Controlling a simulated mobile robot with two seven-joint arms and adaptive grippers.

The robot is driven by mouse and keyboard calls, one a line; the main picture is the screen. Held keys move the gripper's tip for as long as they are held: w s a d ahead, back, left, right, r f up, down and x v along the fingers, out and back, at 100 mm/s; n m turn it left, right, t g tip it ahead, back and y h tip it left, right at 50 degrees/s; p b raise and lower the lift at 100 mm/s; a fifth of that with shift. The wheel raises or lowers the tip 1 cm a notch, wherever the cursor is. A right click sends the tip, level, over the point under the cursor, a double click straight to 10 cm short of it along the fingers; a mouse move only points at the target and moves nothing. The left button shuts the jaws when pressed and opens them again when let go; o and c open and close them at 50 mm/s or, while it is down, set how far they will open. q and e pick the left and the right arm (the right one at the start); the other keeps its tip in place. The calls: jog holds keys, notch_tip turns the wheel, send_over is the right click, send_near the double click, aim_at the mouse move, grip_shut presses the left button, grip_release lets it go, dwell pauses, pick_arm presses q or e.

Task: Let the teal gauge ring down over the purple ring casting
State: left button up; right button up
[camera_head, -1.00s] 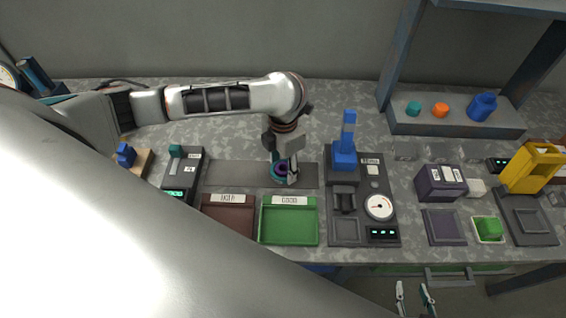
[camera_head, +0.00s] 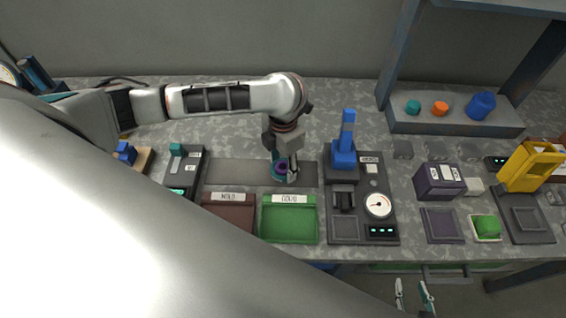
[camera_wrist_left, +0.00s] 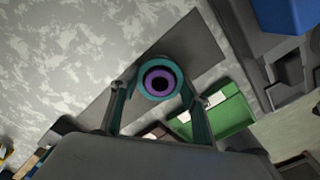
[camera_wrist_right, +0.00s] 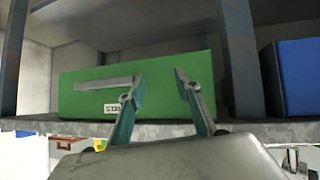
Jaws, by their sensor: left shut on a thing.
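The teal gauge ring (camera_wrist_left: 153,98) is between the fingers of my left gripper (camera_wrist_left: 158,104), which is shut on it. The purple ring casting (camera_wrist_left: 158,83) shows through the ring's opening in the left wrist view, with a dark hole in its middle. In the head view the left gripper (camera_head: 285,174) is low over the dark grey strip, with the teal ring and the purple casting (camera_head: 282,168) between its fingers. I cannot tell whether the ring is around the casting or above it. My right gripper (camera_wrist_right: 160,90) is open and empty below the bench, facing a green drawer.
The dark grey strip (camera_head: 230,172) lies under the left gripper. A brown HOLD tray (camera_head: 228,219) and a green GOOD tray (camera_head: 290,222) stand in front. A gauge station with a blue post (camera_head: 346,140) is on the right. Speckled bench behind is clear.

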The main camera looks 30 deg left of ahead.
pick_arm(q)
jog(key=o, duration=1.2)
jog(key=shift+o, duration=0.2)
notch_tip(320, 180, up, 12)
dwell(0.3)
